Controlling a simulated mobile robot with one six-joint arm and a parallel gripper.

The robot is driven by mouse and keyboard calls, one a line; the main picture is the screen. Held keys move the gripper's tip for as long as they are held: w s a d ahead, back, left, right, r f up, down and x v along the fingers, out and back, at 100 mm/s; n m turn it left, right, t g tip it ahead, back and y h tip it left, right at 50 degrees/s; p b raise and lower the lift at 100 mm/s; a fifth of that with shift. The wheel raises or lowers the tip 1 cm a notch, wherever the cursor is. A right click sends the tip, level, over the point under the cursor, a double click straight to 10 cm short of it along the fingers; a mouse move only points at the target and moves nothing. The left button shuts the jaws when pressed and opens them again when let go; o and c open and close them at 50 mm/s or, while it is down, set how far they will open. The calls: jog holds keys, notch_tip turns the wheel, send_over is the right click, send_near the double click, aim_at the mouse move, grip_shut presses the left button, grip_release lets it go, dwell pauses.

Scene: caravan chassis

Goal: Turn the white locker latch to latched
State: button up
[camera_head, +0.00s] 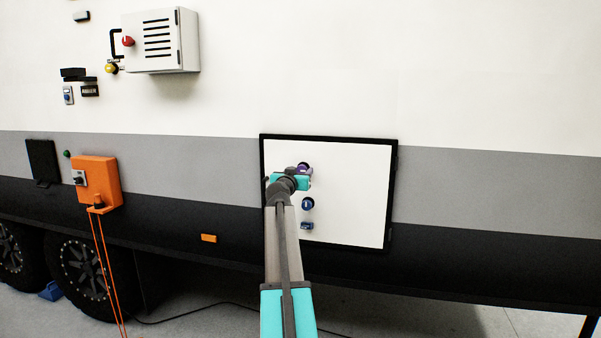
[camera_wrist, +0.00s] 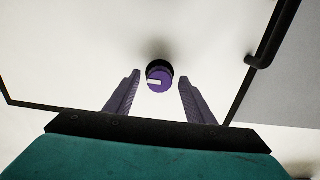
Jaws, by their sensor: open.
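The white locker door (camera_head: 350,190), framed in black, is set in the caravan's side; its white face also fills much of the wrist view (camera_wrist: 60,70). A round purple knob (camera_wrist: 160,78) with a pale mark stands out from a black base on this face. It shows partly behind my arm in the head view (camera_head: 306,167). My gripper (camera_wrist: 160,92) is open, with one finger on each side of the knob and no visible contact. In the head view my arm hides part of the door. Which fitting is the latch, and its setting, I cannot tell for certain.
Below the purple knob are a blue round knob (camera_head: 307,204) and a small blue fitting (camera_head: 307,226). A black handle-like bar (camera_wrist: 272,40) is at the upper right in the wrist view. An orange box (camera_head: 97,182) and a white vented box (camera_head: 158,42) stand out to the left.

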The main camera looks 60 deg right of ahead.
jog(key=c, duration=1.1)
jog(key=shift+o, duration=0.2)
jog(key=shift+n+b, duration=0.3)
jog(key=shift+n, duration=0.2)
jog(key=n, duration=0.2)
jog(key=shift+f+n+b, duration=0.1)
jog(key=shift+n+b, duration=0.3)
jog(key=n, duration=0.5)
jog(key=n+p, duration=0.1)
jog(key=n, duration=0.3)
jog(key=shift+n+p, duration=0.3)
jog(key=shift+p, duration=0.1)
jog(key=n+p, duration=0.2)
jog(key=n, duration=0.2)
jog(key=shift+n, duration=0.4)
